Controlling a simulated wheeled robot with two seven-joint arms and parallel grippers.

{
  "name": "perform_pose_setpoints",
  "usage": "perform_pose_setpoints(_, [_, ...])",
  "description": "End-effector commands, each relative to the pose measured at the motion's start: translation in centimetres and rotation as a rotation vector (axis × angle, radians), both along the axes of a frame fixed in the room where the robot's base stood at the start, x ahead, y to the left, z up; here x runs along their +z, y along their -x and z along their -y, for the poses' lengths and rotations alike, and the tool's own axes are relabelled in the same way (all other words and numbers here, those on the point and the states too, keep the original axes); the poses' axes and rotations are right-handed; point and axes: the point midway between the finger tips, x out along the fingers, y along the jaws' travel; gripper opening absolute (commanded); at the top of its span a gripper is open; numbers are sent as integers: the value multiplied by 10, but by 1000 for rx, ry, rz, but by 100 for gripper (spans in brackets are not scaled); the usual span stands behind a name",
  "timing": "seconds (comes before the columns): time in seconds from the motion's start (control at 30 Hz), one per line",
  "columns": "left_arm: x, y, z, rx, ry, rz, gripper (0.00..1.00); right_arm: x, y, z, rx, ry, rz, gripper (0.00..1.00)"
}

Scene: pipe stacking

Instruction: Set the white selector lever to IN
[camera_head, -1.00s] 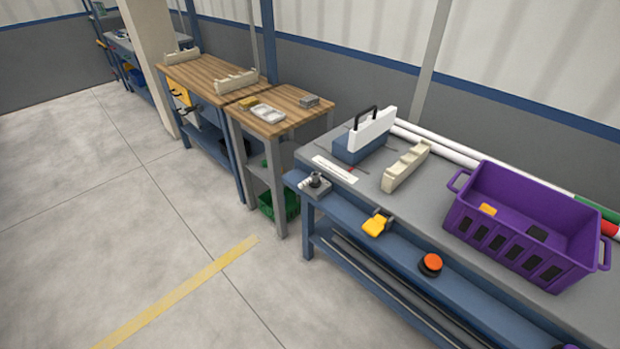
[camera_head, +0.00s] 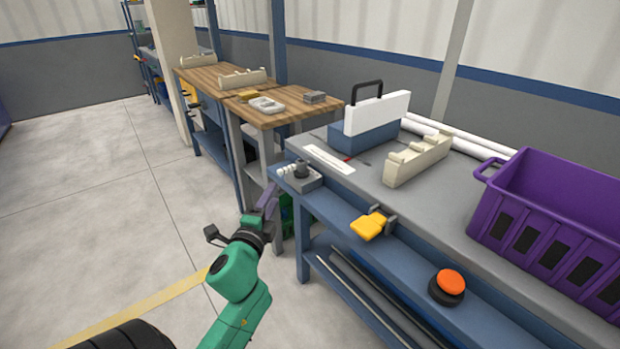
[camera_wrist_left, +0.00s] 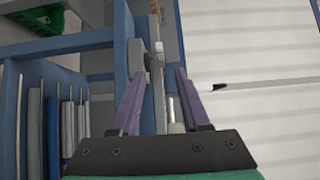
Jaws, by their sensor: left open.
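My right gripper is not in view.
On the bench front are a yellow paddle (camera_head: 369,225) and an orange button (camera_head: 450,283). A purple crate (camera_head: 500,215), a cream rack (camera_head: 418,160) and a blue-and-white box with a black handle (camera_head: 377,113) stand on top. The floor at left is open.

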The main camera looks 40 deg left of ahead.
Motion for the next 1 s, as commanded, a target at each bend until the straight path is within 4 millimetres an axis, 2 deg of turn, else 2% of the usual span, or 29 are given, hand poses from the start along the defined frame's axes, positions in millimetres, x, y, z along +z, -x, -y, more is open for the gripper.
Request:
perform_pose_setpoints(0.03, [5,-11,-4,-1,-3,4,46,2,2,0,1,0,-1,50])
perform_pose_setpoints(0.3, [2,-78,-33,-1,2,3,46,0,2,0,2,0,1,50])
perform_pose_setpoints(0.43, [1,-103,-44,-1,4,3,46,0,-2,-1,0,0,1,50])
perform_pose_setpoints(0.6, [1,-119,-50,-2,5,1,46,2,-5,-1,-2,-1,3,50])
perform_pose_setpoints(0.83, [1,-119,-50,-2,5,0,46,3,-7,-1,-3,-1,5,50])
perform_pose_setpoints(0.93, [1,-119,-50,-2,6,1,8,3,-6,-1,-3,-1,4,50])
perform_pose_setpoints(0.97, [1,-119,-50,-2,6,1,0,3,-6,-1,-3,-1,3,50])
perform_pose_setpoints(1.0, [1,-119,-50,-2,6,1,0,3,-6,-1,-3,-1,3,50])
